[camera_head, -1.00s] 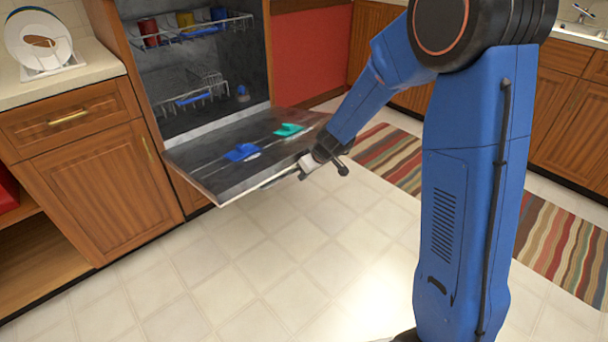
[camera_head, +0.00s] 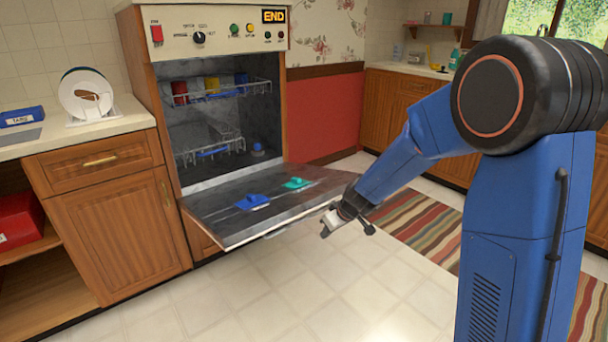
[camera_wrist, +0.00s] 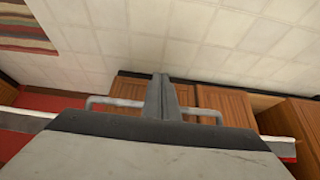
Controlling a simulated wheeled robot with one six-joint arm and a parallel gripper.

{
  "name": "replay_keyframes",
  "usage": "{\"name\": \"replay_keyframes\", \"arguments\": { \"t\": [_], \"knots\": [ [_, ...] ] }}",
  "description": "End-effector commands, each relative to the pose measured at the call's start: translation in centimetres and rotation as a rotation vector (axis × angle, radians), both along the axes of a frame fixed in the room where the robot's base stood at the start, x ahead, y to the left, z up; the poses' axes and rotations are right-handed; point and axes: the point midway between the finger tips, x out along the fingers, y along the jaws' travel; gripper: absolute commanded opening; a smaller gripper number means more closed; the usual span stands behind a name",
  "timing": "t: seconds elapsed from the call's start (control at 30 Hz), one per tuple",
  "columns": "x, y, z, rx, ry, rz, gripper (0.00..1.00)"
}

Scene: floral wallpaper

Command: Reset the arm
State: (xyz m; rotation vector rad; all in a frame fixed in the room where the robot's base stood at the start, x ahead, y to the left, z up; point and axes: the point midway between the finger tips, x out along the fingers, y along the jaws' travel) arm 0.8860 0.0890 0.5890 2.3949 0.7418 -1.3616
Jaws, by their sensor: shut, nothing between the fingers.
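My gripper (camera_head: 329,224) hangs at the end of my blue arm, just off the front edge of the open dishwasher door (camera_head: 225,234) in the head view. In the wrist view its two dark fingers (camera_wrist: 163,97) are pressed together with nothing between them. A grey surface with a metal handle (camera_wrist: 207,114) fills the lower part of that view, behind the fingers. I cannot tell whether the fingers touch anything there.
The dishwasher (camera_head: 212,34) stands open with racks inside. A blue item (camera_head: 253,202) and a teal item (camera_head: 296,183) lie on its lowered door. Wooden cabinets (camera_head: 110,220) flank it on the left. The tiled floor (camera_head: 260,295) in front is clear; a striped rug (camera_head: 420,232) lies behind my arm.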

Motion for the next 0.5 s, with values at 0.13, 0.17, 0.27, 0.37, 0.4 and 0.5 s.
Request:
{"name": "replay_keyframes", "arguments": {
  "t": [0.13, 0.17, 0.27, 0.37, 0.4, 0.5],
  "knots": [
    [-1.6, -0.5, 2.5, 0.018, -0.002, -0.012, 0.0],
    [-2.1, -0.7, 3.1, 0.023, 0.0, -0.016, 0.0],
    [-4.3, -1.3, 5.5, 0.04, 0.008, -0.031, 0.0],
    [-6.7, -2.0, 7.7, 0.055, 0.019, -0.051, 0.0],
    [-7.6, -2.3, 8.5, 0.058, 0.023, -0.059, 0.0],
    [-10.1, -3.1, 10.3, 0.066, 0.035, -0.081, 0.0]
  ]
}}
